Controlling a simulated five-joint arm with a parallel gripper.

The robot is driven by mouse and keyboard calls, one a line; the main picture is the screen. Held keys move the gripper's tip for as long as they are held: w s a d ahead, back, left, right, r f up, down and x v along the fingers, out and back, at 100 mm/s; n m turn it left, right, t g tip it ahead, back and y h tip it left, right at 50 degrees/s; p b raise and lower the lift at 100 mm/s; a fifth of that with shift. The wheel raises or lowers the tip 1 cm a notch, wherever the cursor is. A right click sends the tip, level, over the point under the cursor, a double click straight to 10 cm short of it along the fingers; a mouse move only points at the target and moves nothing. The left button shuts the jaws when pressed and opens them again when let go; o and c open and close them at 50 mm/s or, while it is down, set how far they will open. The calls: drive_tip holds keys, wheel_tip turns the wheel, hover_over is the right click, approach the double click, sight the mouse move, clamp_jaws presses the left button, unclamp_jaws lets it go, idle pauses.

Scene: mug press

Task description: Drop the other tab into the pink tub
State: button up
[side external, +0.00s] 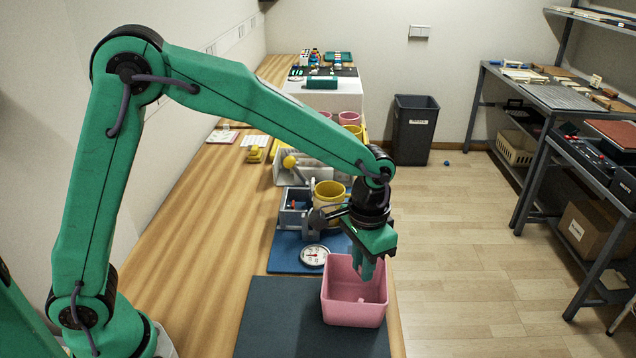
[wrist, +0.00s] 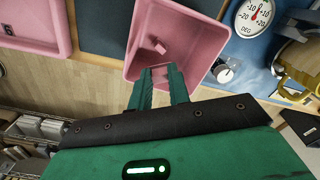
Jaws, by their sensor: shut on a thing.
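The pink tub (side external: 340,309) stands on the dark mat near the table's right edge. In the wrist view the tub (wrist: 200,28) lies beyond my fingertips. One small pink tab (wrist: 158,46) lies on the tub's floor. My gripper (side external: 368,278) points down over the tub, with its fingertips at about the height of the rim. In the wrist view the gripper (wrist: 160,78) is shut on another small pink tab (wrist: 159,72), held between the fingertips. The fingers hide part of this tab.
A dial gauge (side external: 314,255) and a yellow mug (side external: 329,193) by a grey press (side external: 293,213) stand behind the tub on a blue mat (side external: 284,258). Another pink container (wrist: 30,42) shows at the wrist view's left. The dark mat (side external: 285,315) left of the tub is clear.

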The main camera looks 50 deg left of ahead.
drive_tip(key=shift+f, duration=1)
drive_tip(key=o, duration=0.9)
drive_tip(key=shift+r, duration=0.15)
drive_tip(key=shift+r, duration=3.8)
